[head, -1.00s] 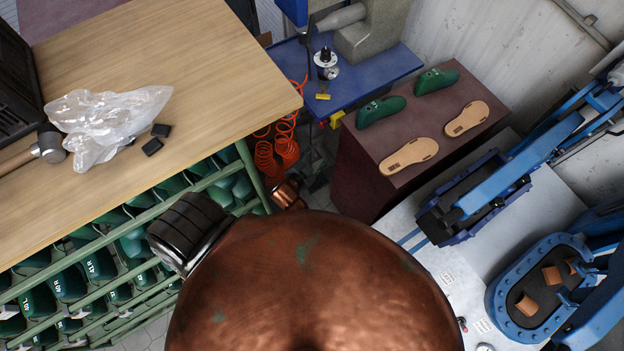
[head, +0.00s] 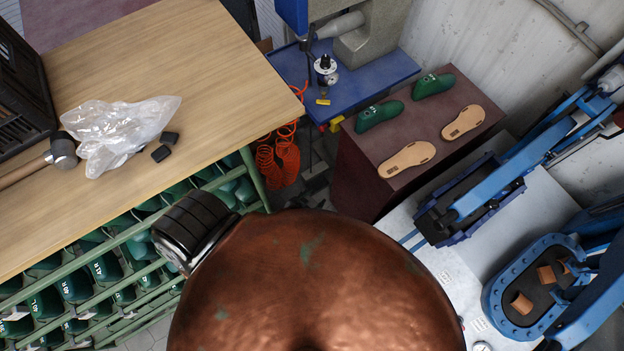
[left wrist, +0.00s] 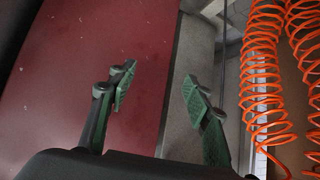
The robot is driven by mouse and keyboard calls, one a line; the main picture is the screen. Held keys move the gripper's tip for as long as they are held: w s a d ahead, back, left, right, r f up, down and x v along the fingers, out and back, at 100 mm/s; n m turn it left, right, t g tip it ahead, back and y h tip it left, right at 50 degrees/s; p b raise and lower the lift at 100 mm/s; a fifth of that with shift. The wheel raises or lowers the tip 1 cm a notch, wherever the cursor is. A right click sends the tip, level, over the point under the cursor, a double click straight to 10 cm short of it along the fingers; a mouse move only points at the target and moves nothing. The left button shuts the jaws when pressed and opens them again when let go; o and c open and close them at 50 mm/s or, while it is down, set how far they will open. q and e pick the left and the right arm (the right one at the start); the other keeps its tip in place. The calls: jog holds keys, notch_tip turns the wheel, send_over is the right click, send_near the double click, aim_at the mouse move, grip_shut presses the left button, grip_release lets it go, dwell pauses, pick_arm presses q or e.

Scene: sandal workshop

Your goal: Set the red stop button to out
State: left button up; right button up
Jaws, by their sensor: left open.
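I cannot make out the red stop button in either view; my copper body covers the lower middle of the head view. My left gripper (left wrist: 159,92) shows in the left wrist view, with its two green-padded fingers apart and nothing between them. Behind the fingers are a dark red surface (left wrist: 85,65) and a grey strip. In the head view the left gripper's fingers cannot be seen. My right gripper is in neither view.
A wooden table (head: 200,75) with a plastic bag (head: 120,135) and a hammer (head: 62,150) is at left. Orange coiled hoses (head: 286,160) hang beside a blue bench (head: 365,85). A dark red cabinet (head: 455,95) bears soles and green lasts. A blue-armed machine (head: 510,185) stands right.

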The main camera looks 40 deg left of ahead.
pick_arm(q)
jog(key=shift+s+d+f+g, duration=0.15)
jog(key=shift+s+f+g, duration=0.15)
jog(key=shift+s+f, duration=0.9)
